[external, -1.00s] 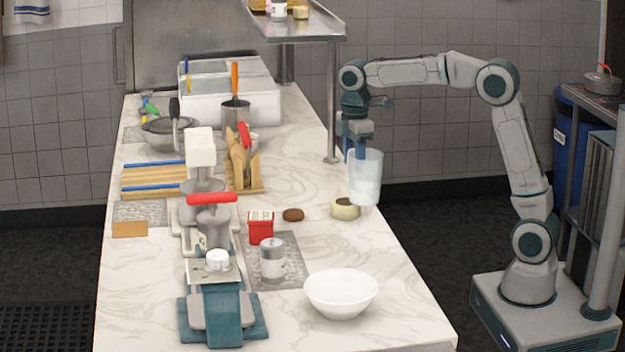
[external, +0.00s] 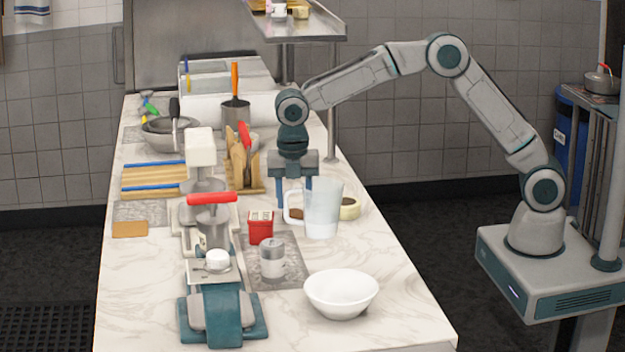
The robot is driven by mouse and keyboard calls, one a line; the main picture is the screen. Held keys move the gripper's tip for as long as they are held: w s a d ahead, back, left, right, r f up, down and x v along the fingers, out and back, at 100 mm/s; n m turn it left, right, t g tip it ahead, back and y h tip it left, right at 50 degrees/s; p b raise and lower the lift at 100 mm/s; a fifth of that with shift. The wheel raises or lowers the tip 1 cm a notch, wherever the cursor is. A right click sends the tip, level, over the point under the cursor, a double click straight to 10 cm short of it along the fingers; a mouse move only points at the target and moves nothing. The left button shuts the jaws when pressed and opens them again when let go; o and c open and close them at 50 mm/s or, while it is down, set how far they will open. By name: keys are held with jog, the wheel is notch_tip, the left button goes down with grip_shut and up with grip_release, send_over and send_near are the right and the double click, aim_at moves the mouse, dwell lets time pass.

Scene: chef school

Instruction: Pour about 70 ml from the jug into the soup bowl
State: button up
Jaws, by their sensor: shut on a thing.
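The jug (external: 322,212) is a clear, whitish, translucent vessel with a handle on its left side. My gripper (external: 295,203) points down and is shut on the jug's handle, holding the jug upright above the counter. The liquid level inside is hard to make out. The white soup bowl (external: 341,294) stands on the counter near the front right edge and looks empty. The jug is behind the bowl and slightly to its left, apart from it.
A red box (external: 260,227) and a grey tin (external: 272,259) stand left of the bowl. A pale round item (external: 349,208) is partly hidden behind the jug. The counter (external: 395,300) right of the bowl is clear.

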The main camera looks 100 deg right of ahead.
jog(key=w+a+f+n+p, duration=0.1)
jog(key=w+a+n+p, duration=0.2)
jog(key=a, duration=0.5)
jog(key=shift+w+a+f+n+p, duration=0.2)
jog(key=shift+a+n+p, duration=0.15)
jog(key=shift+n, duration=0.45)
